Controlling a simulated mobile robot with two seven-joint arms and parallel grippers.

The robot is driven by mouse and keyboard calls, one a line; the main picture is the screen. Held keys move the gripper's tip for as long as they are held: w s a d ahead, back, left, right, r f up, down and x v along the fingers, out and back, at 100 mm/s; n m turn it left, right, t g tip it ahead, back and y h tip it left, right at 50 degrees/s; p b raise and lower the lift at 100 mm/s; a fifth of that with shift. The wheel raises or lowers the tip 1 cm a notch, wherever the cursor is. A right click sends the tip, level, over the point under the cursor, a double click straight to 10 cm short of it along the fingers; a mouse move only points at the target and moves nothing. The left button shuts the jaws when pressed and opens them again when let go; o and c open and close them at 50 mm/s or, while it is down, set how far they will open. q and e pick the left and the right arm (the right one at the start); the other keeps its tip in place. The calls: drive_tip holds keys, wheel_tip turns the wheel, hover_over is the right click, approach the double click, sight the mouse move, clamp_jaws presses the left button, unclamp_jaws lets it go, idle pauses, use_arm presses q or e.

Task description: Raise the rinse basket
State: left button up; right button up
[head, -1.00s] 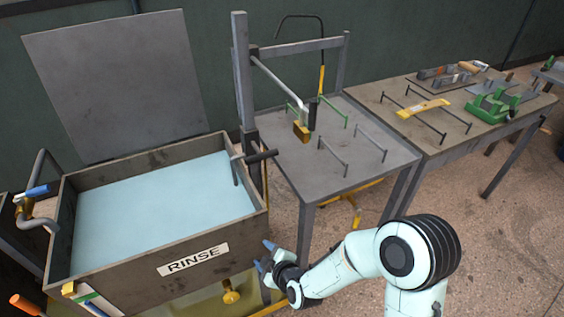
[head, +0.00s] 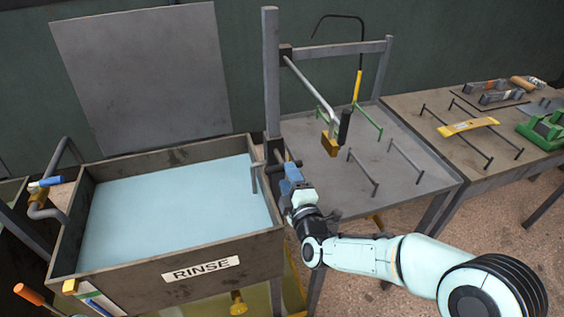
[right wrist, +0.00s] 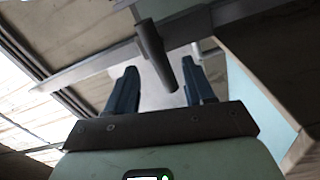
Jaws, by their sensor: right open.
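The rinse tank (head: 262,243), marked RINSE, stands at left, filled with pale blue liquid. No basket can be made out in it. A dark bar handle (head: 280,165) sits at the tank's right rim by the upright post, with a thin grey rod (head: 254,178) reaching into the tank. My right gripper (head: 291,172) is open at this handle. In the right wrist view the handle (right wrist: 157,55) lies between and just beyond the open blue fingers (right wrist: 160,68); contact cannot be told. My left gripper is out of view.
A grey table (head: 310,140) with wire racks stands behind the post (head: 271,80). A silver arm (head: 312,88) with a black grip and yellow block hangs over it. A workbench (head: 415,100) with tools is at right. A grey panel (head: 145,80) rises behind the tank.

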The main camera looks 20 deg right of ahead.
sight(282, 162)
drive_tip(key=w, duration=0.6)
drive_tip(key=shift+w+p, duration=0.15)
drive_tip(key=shift+p, duration=0.2)
drive_tip(key=shift+a, duration=0.1)
clamp_jaws()
